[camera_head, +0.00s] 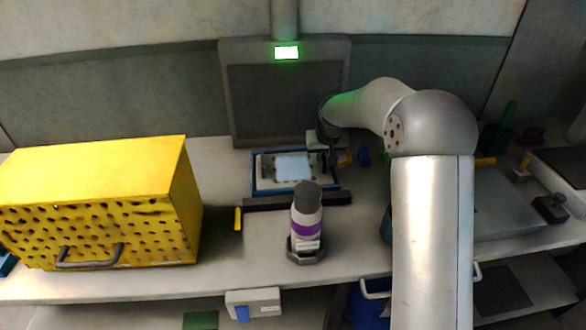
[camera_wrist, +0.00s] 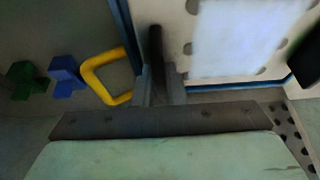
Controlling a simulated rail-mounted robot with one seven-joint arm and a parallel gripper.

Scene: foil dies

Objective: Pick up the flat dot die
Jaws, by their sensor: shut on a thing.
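My gripper (camera_head: 331,152) is at the right end of the blue-rimmed tray, at the back of the bench. In the wrist view its grey fingers (camera_wrist: 160,85) are shut on a dark, narrow rod-shaped piece (camera_wrist: 156,46), which looks like the dot die. The stamping face of this piece is hidden, and I cannot tell whether it touches the tray below. A yellow open loop-shaped piece (camera_wrist: 92,76), a blue piece (camera_wrist: 65,75) and a green piece (camera_wrist: 24,80) stand apart from my fingers, to their left in the wrist view.
The blue-rimmed tray (camera_head: 257,187) holds a light plate with a pale blue sheet (camera_head: 293,166). A dark bar (camera_head: 270,203) lies before it. A grey bottle with a purple band (camera_head: 306,228) stands in front. A yellow box (camera_head: 100,190) fills the left. A dark panel stands behind.

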